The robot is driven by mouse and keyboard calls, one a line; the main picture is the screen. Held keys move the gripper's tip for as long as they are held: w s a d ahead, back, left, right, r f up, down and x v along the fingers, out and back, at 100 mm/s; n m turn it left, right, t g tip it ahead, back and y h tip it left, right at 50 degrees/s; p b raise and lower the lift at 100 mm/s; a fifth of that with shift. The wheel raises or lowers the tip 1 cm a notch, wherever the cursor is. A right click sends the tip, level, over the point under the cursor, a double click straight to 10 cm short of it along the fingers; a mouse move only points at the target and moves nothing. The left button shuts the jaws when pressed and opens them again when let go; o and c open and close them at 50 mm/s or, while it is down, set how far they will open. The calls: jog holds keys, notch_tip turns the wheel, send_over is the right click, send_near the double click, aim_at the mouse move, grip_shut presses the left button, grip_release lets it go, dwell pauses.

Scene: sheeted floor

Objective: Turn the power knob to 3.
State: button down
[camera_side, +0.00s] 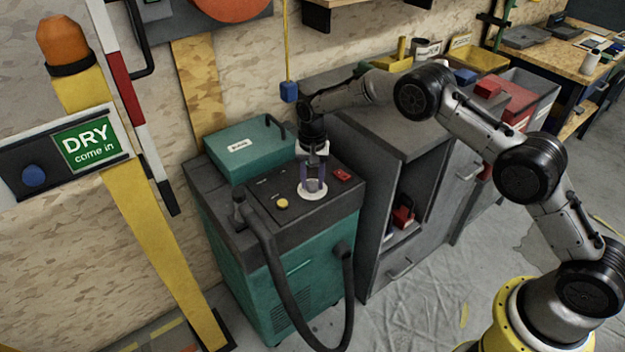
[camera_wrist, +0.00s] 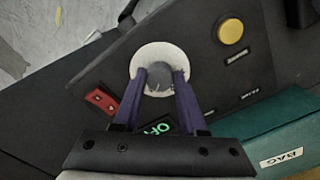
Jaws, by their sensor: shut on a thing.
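The power knob (camera_side: 313,185) is a small grey knob on a round white dial, on the dark top panel of a green machine (camera_side: 270,290). In the wrist view the knob (camera_wrist: 160,78) sits on its white dial (camera_wrist: 172,54). My gripper (camera_side: 313,180) points down over the panel. Its two purple fingers (camera_wrist: 161,84) are shut on the knob, one on each side. The fingers and knob hide part of the dial, and I cannot read the knob's setting.
A yellow button (camera_side: 282,203) and a red switch (camera_side: 342,175) flank the dial. A black hose (camera_side: 275,265) rises at the machine's front left. A green box (camera_side: 245,148) stands at the panel's back. A grey cabinet (camera_side: 375,185) stands close on the right.

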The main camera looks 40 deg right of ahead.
aim_at(312, 183)
jog(key=shift+m, duration=0.6)
jog(key=shift+c, duration=2.2)
grip_release()
notch_tip(312, 183, up, 14)
